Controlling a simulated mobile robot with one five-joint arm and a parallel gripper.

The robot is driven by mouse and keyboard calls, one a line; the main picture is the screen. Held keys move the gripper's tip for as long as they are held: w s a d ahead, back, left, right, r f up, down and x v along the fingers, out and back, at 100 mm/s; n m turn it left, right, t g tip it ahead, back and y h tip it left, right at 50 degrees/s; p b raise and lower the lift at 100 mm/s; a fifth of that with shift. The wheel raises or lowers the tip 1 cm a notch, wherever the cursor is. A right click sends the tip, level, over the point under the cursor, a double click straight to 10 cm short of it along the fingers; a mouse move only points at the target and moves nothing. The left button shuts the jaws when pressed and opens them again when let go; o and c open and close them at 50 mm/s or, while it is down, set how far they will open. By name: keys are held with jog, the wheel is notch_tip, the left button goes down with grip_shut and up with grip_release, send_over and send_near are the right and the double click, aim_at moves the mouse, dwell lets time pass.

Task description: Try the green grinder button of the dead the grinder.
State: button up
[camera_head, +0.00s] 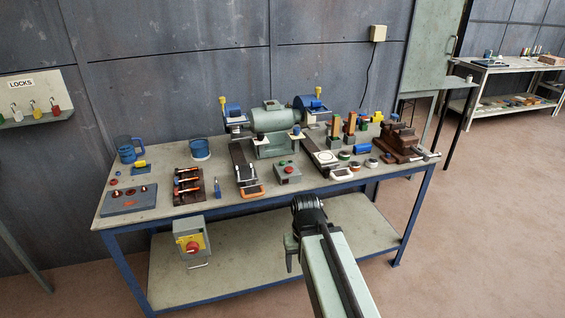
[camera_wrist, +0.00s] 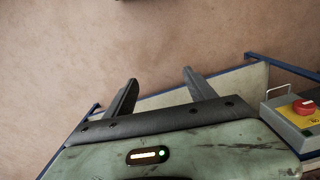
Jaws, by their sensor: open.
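The green bench grinder (camera_head: 270,121) stands at the back of the workbench, with blue wheel guards on both sides. In front of it sits a small grey button box (camera_head: 288,173) with a red button (camera_head: 289,169) and a small green button (camera_head: 281,163). My arm reaches up from the bottom of the head view. My gripper is in front of the bench edge, short of the button box. In the wrist view my gripper (camera_wrist: 160,76) has its two dark fingers spread apart with nothing between them. The button box does not show there.
A grey switch box (camera_head: 192,245) with a red knob on yellow hangs at the bench's front left; it also shows in the wrist view (camera_wrist: 290,122). Tools, a blue mug (camera_head: 127,152) and a brown vise (camera_head: 399,146) crowd the benchtop (camera_head: 225,175). The floor right is clear.

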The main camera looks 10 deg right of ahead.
grip_shut()
dwell(1.6)
